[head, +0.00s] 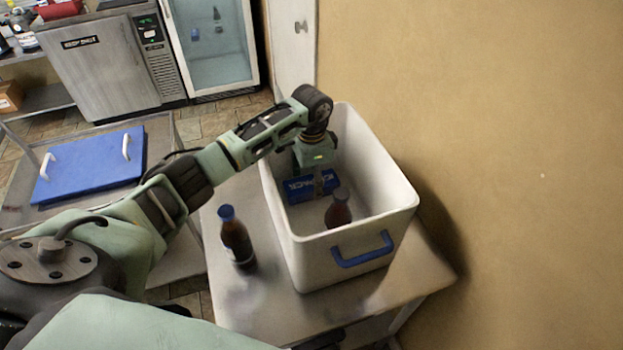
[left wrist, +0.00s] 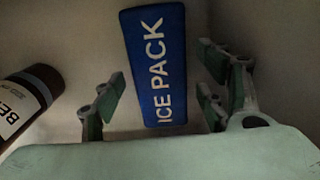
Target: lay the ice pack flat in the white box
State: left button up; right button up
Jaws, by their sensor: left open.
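The white box (head: 350,245) stands open on a metal table, with a blue handle on its near side. The blue ice pack (head: 298,190) is inside, on the box floor. It appears to lie flat, its lettered face up toward the left wrist camera (left wrist: 153,60). My left gripper (head: 319,183) reaches down into the box over the ice pack. In the left wrist view its fingers (left wrist: 160,100) are spread to either side of the pack, with gaps visible. The gripper partly covers the pack in the head view. My right gripper is not in view.
A brown bottle (head: 338,212) stands in the box near the ice pack and shows in the left wrist view (left wrist: 30,98). Another bottle with a blue cap (head: 236,240) stands on the table left of the box. A blue lid (head: 90,165) lies on a cart. A wall is at right.

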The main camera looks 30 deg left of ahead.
aim_at(312, 182)
pick_arm(q)
jog(key=shift+r, duration=0.3)
notch_tip(312, 182, up, 13)
jog(key=b, duration=0.2)
jog(key=shift+f, duration=0.2)
jog(key=shift+r, duration=0.1)
